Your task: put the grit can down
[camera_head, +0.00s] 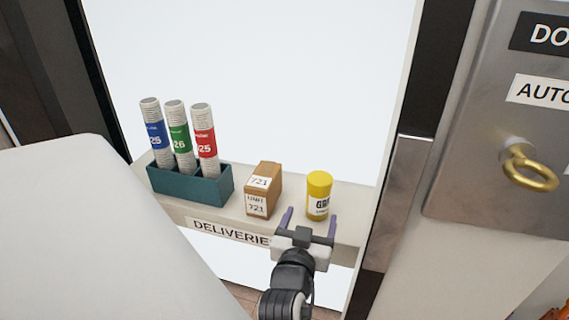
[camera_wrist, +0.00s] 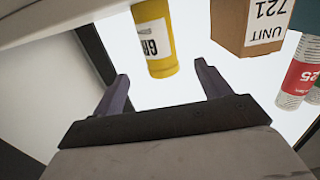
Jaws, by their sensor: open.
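The grit can (camera_head: 319,195) is yellow with a white label and stands upright on the deliveries shelf (camera_head: 345,228), near its right end. In the wrist view the grit can (camera_wrist: 155,38) shows beyond the fingertips, between their two lines. My gripper (camera_head: 310,218) is open and empty, just in front of the can, with its purple fingers spread to either side. In the wrist view my gripper (camera_wrist: 162,72) shows a clear gap between its fingers and the can.
A brown box (camera_head: 262,190) labelled 721 stands left of the can. A teal holder (camera_head: 190,184) with several rolled papers is further left. A metal panel with a brass ring (camera_head: 529,168) is at the right. The shelf between box and can is bare.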

